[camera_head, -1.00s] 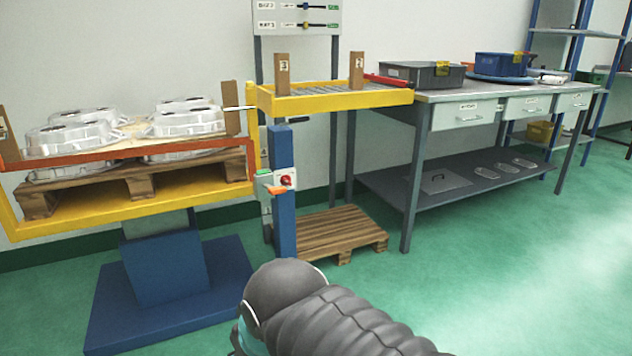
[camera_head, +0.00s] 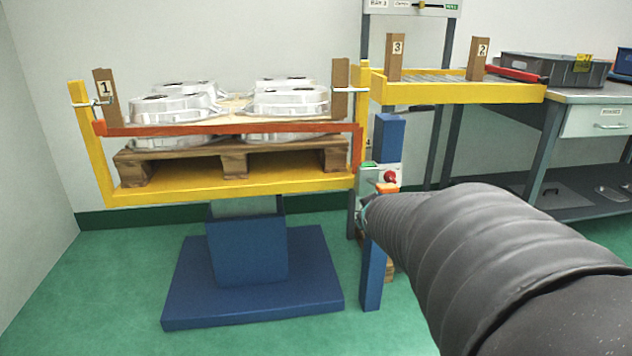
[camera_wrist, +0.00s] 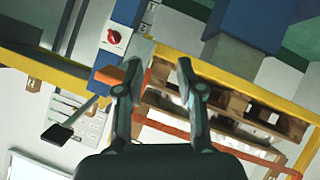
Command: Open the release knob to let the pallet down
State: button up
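A pallet (camera_head: 231,157) with several silver castings (camera_head: 290,99) stands on the yellow lift platform (camera_head: 230,189), raised on a blue column. A blue post (camera_head: 390,128) to its right carries a light control box with a red round knob (camera_head: 389,177) and an orange part (camera_head: 388,188) below it. In the wrist view, which is turned over, the red knob (camera_wrist: 113,36) and the orange part (camera_wrist: 110,74) lie left of my gripper (camera_wrist: 161,58). My gripper is open and empty, its fingers spread apart. The head view hides it behind my arm. I cannot tell whether it touches anything.
An orange-red bar (camera_head: 230,129) crosses the front of the load. A yellow roller stand (camera_head: 460,94) and a grey workbench (camera_head: 590,97) with a dark crate (camera_head: 540,72) are at right. The blue base plate (camera_head: 250,304) covers floor below the lift. Green floor is clear at front left.

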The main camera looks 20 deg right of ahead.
jog(key=w+d+f+n+t+h+b, duration=0.1)
jog(key=w+d+f+t, duration=0.15)
jog(key=d, duration=0.35)
jog(key=w+d+f+n+t+b, duration=0.1)
jog(key=w+d+n, duration=0.15)
jog(key=d, duration=0.35)
jog(key=n+t+y+b, duration=0.1)
jog(key=n+t+y, duration=0.1)
jog(key=n+t, duration=0.1)
send_near(392, 179)
jog(key=shift+m+t, duration=0.25)
jog(key=x, duration=0.9)
jog(key=shift+w+d+f, duration=0.1)
jog(key=shift+f, duration=0.15)
grip_shut()
